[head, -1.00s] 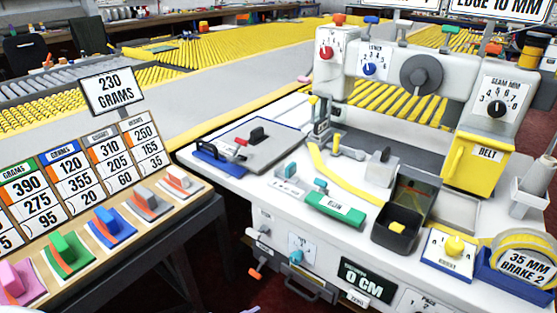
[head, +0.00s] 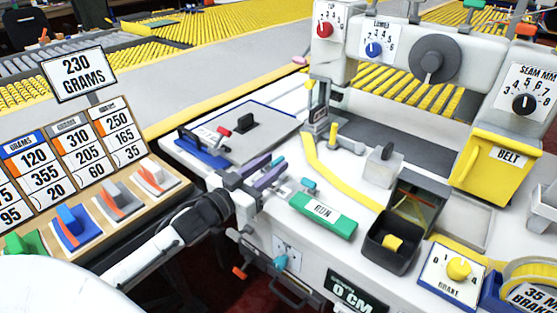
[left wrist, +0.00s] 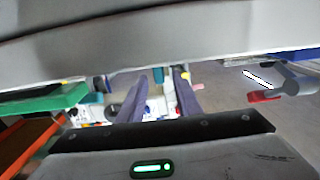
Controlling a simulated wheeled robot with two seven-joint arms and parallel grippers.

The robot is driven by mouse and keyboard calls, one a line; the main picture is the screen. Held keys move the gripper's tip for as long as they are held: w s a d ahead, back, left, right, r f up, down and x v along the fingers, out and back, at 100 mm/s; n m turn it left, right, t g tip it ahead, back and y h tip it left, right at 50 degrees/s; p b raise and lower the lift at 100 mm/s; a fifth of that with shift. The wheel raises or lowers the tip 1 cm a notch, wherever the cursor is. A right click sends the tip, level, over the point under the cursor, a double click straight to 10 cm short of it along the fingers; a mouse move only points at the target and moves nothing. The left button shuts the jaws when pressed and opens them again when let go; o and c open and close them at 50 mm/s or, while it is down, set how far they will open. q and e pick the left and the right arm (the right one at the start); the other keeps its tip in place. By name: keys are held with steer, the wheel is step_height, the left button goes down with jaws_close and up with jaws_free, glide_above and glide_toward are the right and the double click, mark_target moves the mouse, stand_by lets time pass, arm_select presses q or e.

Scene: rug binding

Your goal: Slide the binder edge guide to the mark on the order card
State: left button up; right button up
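A small teal knob (head: 278,160) stands on the white machine table, just beyond my left gripper's fingertips; I take it for the binder edge guide, but cannot be sure. The plate under it is mostly hidden by the gripper. My left gripper (head: 267,170) is open, its two purple-grey fingers low over the table. In the left wrist view the fingers (left wrist: 158,92) are apart, with a teal piece (left wrist: 158,75) ahead between them; contact cannot be told. The order card is out of view. My right gripper is not in view.
A green RUN pad (head: 323,214) with a second teal piece (head: 308,183) lies right of the gripper. A yellow binding strip (head: 335,180), black bin (head: 392,240) and brake dial (head: 455,270) are farther right. A grey plate (head: 255,140) with a black knob lies behind.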

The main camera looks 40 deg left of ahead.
mark_target(272, 164)
arm_select(q)
steer(key=shift+w+d, duration=0.1)
steer(key=shift+w, duration=1.45)
jaws_close()
